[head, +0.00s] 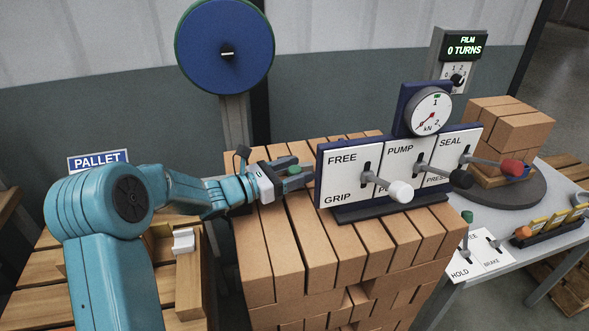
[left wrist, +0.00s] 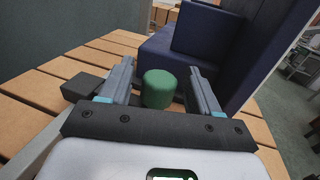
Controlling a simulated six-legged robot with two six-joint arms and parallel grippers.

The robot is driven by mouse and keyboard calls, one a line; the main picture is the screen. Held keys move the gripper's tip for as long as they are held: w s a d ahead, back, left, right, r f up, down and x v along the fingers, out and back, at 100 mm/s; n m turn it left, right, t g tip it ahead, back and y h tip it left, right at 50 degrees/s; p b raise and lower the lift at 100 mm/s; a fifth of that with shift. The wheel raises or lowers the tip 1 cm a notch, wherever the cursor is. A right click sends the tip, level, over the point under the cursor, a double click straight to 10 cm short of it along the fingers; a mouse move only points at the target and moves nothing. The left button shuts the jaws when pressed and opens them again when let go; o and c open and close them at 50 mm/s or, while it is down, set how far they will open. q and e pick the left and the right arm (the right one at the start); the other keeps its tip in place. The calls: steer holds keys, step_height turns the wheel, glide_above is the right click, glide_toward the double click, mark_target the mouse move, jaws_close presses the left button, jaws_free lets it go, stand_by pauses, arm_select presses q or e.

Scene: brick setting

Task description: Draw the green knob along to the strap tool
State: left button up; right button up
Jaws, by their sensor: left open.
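The green knob (head: 294,170) sits on top of the brick stack, just left of the lever console, which I take to be the strap tool (head: 347,180). My left gripper (head: 296,175) is open, with its fingers reaching right around the knob. In the left wrist view the green knob (left wrist: 159,88) stands between the two spread fingers (left wrist: 160,85), with gaps on both sides. The console carries FREE/GRIP, PUMP and SEAL levers with white, black and red knobs, and a kN gauge (head: 431,110). My right gripper is not in view.
A large blue disc (head: 224,47) stands on a post behind the stack (head: 270,250). A counter (head: 463,48) reads 0 TURNS. At right, a table holds a HOLD/BRAKE panel (head: 482,254) with another green knob (head: 467,216). A PALLET sign (head: 98,160) is at left.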

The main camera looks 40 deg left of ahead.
arm_select(q)
steer(key=shift+w, duration=0.1)
steer(key=shift+d+f, duration=0.1)
steer(key=shift+c, duration=0.8)
jaws_close()
steer(key=x, duration=0.2)
steer(key=d+b+x, duration=0.1)
steer(key=x, duration=0.1)
steer(key=shift+c, duration=0.5)
jaws_free()
steer(key=shift+o, duration=1.3)
steer(key=shift+d, duration=0.1)
